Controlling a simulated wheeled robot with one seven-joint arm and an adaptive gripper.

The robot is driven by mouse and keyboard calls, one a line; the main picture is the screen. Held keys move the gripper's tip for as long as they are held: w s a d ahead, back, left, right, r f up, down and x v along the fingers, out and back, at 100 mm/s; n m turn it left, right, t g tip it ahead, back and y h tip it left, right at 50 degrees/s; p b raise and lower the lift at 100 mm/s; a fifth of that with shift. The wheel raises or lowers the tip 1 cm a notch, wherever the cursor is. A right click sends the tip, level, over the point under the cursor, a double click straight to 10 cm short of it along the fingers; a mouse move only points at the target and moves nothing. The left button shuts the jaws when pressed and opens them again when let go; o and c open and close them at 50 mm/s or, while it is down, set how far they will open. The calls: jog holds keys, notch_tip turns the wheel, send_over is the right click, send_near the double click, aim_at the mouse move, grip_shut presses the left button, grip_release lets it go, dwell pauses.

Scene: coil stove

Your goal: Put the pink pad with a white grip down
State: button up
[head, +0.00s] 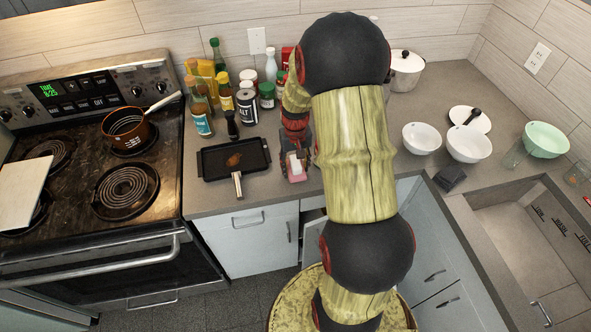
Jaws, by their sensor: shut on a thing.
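The pink pad with a white grip (296,171) is at the front part of the counter, just right of the black square pan. My gripper (295,160) is shut on it from above, around its white grip. The pad is at or close above the counter surface; I cannot tell whether it touches. My arm hides the counter to the right of the pad.
The black pan (222,175) with a brown piece of food lies close left, its handle toward the counter edge. Bottles and jars (247,107) stand behind. The stove (85,210) holds a copper pot (127,126). White bowls (421,139) stand right of my arm.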

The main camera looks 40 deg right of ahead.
jog(key=shift+f, duration=0.7)
jog(key=o, duration=1.2)
jog(key=shift+f, duration=0.1)
